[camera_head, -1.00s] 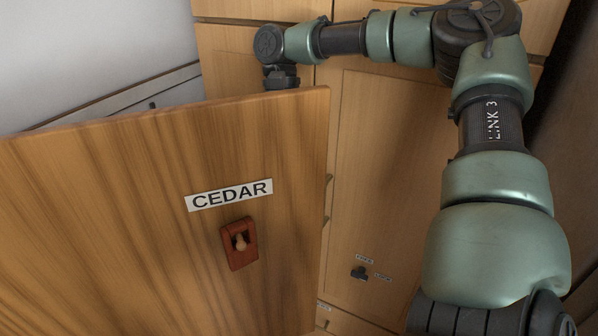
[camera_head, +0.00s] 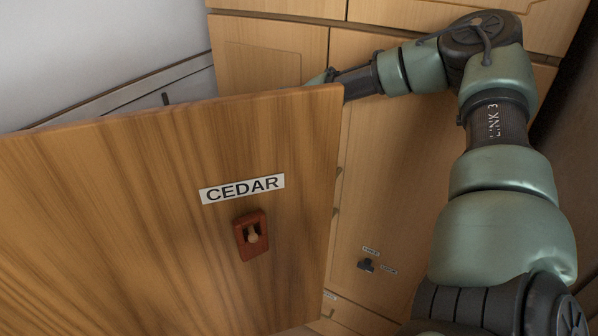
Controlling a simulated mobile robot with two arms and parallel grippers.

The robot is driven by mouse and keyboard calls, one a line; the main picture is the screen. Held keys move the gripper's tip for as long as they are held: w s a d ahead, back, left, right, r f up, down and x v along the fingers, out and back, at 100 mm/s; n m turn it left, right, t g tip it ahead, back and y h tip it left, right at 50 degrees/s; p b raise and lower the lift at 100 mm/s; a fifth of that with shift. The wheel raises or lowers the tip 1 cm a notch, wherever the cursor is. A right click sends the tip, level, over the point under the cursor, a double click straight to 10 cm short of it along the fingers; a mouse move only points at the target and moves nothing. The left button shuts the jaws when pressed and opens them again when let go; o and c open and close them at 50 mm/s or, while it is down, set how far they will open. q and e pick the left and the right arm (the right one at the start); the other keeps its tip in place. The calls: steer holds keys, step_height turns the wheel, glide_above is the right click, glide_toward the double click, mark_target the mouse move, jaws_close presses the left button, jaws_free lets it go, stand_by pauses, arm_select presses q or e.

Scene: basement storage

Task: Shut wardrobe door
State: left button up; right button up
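The wooden door labelled CEDAR (camera_head: 120,220) stands open at the left and front, with a small reddish-brown latch plate (camera_head: 251,236) below its label. Behind it is the wooden wardrobe front (camera_head: 395,150) with other panels. My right arm comes in from the right and reaches over to the far side of the open door's upper edge. Its wrist end drops behind that edge, so the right gripper is hidden and I cannot see whether it touches the door. My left arm and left gripper are not in view.
A small dark knob (camera_head: 366,265) with tiny labels sits on the wardrobe panel behind. A grey wall (camera_head: 100,50) and a pale ledge (camera_head: 150,90) lie behind the door at the left. A dark surface (camera_head: 565,180) stands close at the right.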

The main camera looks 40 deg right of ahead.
jaws_close()
stand_by(1.3)
